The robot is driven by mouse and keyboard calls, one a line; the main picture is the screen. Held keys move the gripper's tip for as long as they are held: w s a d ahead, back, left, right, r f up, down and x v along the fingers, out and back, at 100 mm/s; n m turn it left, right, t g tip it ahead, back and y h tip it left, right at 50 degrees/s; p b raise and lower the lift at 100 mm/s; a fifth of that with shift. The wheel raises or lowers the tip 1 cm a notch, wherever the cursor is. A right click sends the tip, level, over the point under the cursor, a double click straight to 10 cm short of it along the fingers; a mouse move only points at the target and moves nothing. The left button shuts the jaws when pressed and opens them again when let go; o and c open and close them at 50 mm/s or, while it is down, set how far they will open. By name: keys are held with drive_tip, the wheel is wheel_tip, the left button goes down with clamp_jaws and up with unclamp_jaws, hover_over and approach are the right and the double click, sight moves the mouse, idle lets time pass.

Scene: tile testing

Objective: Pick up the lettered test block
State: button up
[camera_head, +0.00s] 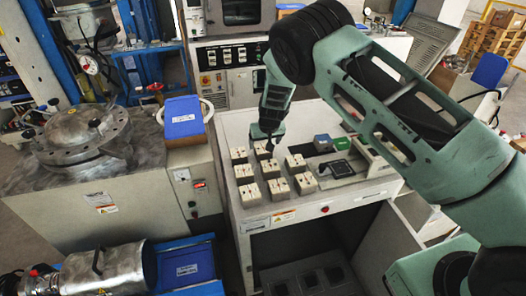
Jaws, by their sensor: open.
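Several off-white blocks with dark marks on top stand in rows on the grey bench (228,128). One front block (279,189) shows clearly; the marks are too small to read, so I cannot tell which block is the lettered one. My gripper (269,146) points down over the back row, at a block (263,150) that it partly covers. The gripper is open; its fingertips are small and dark here. I cannot tell whether they touch that block.
A white device (372,160) stands at the bench's right side. A control panel (229,56) rises behind.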

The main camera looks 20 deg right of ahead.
sight(263, 148)
drive_tip(key=shift+p+x, duration=1)
drive_tip(key=shift+x, duration=1.85)
drive_tip(key=shift+a, duration=0.1)
drive_tip(key=c, duration=1.3)
